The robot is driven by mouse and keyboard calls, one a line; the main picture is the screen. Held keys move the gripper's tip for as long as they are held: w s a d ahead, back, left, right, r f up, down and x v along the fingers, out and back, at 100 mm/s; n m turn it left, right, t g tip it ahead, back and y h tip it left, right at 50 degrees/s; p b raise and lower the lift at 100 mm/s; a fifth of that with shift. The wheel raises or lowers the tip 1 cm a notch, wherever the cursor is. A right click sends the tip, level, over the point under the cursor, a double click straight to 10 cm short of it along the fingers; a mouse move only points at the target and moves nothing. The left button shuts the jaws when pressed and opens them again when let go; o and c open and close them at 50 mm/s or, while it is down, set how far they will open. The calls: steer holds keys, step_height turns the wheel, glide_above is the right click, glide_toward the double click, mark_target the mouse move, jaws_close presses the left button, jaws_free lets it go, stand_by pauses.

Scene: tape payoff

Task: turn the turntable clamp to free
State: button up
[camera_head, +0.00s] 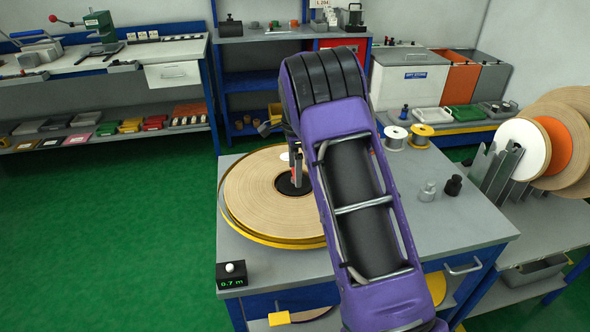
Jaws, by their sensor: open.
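A turntable (250,193) carries a wide flat roll of tan tape on the grey bench, with a yellow rim showing below the roll. At its centre is a dark hub (283,188) with a small upright grey and red part (296,178), which may be the clamp. Its setting cannot be made out. My purple arm crosses in front and covers the right part of the roll. My gripper (293,158) is open, close above the hub and partly hidden by the arm. I cannot tell whether it touches the clamp.
A small black display (231,276) reading 0.7 m sits at the bench's front left corner. Two spools (395,137) and two small weights (429,190) stand right of my arm. Large rolls (560,140) fill the right-hand table. The green floor at left is clear.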

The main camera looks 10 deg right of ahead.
steer(key=c, duration=1.4)
steer(key=shift+n+p, duration=0.3)
steer(key=shift+n, duration=0.1)
steer(key=n+p, duration=0.1)
steer(key=n, duration=0.2)
steer(key=shift+r, duration=0.1)
steer(key=n+p, duration=0.2)
steer(key=n, duration=0.3)
steer(key=n+p, duration=0.1)
steer(key=n, duration=0.4)
steer(key=shift+n, duration=2)
